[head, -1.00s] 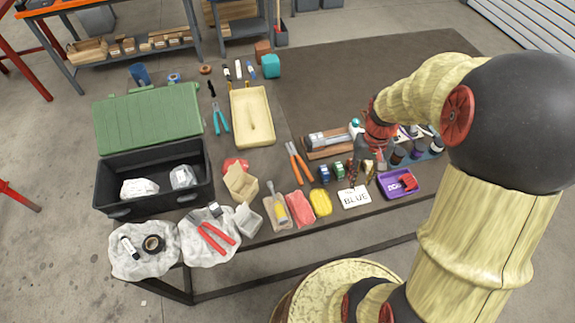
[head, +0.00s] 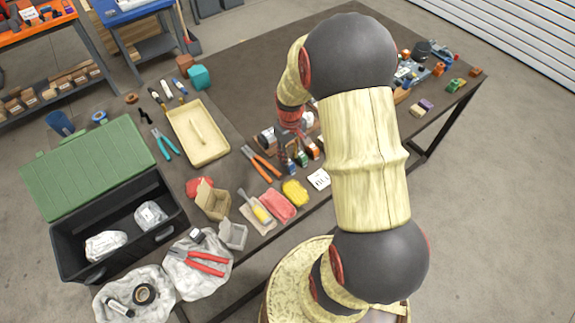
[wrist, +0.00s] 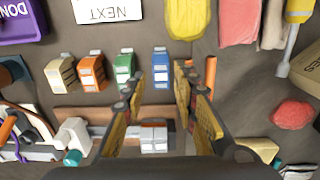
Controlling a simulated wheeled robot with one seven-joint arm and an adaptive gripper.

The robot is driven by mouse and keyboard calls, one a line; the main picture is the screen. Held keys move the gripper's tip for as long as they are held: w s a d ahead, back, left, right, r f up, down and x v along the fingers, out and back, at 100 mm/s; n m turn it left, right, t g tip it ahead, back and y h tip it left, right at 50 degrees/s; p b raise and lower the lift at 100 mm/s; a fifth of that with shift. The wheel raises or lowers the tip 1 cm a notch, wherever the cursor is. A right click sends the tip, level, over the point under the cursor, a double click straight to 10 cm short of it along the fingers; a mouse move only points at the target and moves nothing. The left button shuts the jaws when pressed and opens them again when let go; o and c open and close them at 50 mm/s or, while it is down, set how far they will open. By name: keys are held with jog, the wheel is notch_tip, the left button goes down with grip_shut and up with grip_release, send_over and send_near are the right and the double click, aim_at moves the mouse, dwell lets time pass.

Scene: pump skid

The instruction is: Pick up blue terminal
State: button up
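The blue terminal (wrist: 161,66) stands at the right end of a row of small terminals in the wrist view. It lies between and just beyond the fingertips of my gripper (wrist: 160,80), which is open with nothing between its fingers. The terminal also shows small in the head view (head: 291,166), just below my gripper (head: 287,146), partly crowded by it. Green (wrist: 124,68), orange (wrist: 92,74) and tan (wrist: 62,75) terminals stand to its left in the wrist view. A white card (wrist: 108,11) reading "NEXT" upside down lies beyond the row.
A wooden block with a metal device (wrist: 153,137) lies under the gripper. Orange-handled pliers (head: 262,164) lie just left of the terminals in the head view. A purple tray (wrist: 20,18) is at the far left.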

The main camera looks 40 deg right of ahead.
jog(key=f, duration=0.1)
jog(key=f+b, duration=0.1)
jog(key=f, duration=0.3)
jog(key=shift+w, duration=0.4)
grip_shut()
